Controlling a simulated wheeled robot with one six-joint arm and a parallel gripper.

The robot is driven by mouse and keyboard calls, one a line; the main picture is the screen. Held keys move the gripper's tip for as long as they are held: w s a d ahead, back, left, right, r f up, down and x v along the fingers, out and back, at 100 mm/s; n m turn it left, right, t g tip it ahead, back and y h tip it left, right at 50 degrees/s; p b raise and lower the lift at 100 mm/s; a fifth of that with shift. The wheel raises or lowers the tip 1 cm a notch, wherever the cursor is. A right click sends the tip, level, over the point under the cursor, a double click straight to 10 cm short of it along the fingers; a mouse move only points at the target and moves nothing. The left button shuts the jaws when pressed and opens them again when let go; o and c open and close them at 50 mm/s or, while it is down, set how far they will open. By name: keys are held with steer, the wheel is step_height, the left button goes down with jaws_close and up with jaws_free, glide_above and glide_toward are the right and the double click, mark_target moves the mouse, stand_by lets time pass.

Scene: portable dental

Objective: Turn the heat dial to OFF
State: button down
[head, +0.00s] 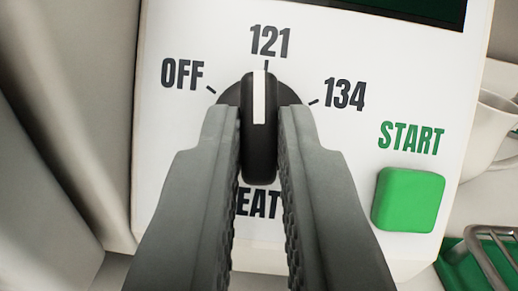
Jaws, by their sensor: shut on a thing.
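The heat dial (259,88) is a black knob with a white pointer line on a white panel (390,45). Its pointer stands upright, at the 121 mark. The OFF label (183,74) is at upper left of the dial and the 134 label (344,94) at upper right. My gripper (260,130) is shut on the dial, one grey finger on each side of its grip. The fingers hide the sides of the dial and part of the HEAT label (257,203) below it.
A green START button (408,199) sits on the panel to the right of my gripper. A dark screen (410,8) is at the top right. A white cup (492,130) and a wire rack over something green (488,254) stand beyond the panel's right edge.

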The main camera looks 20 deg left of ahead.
steer(key=n+g+y, duration=0.1)
steer(key=n, duration=0.1)
steer(key=n+y, duration=0.1)
steer(key=n, duration=0.1)
steer(key=n+g+y, duration=0.1)
steer(key=n, duration=0.2)
steer(key=shift+w+d+g, duration=0.15)
steer(key=shift+d+g, duration=0.15)
steer(key=n+g, duration=0.1)
steer(key=n, duration=0.2)
steer(key=n+g+y, duration=0.1)
steer(key=n+g, duration=0.1)
steer(key=n, duration=0.1)
steer(key=shift+w+d+r, duration=0.1)
steer(key=shift+w+r, duration=0.05)
steer(key=shift+r, duration=0.05)
steer(key=shift+n, duration=0.4)
steer(key=c, duration=1.5)
jaws_free()
steer(key=shift+o, duration=0.2)
steer(key=v, duration=1.7)
steer(key=shift+d+r, duration=0.15)
steer(key=shift+d, duration=0.2)
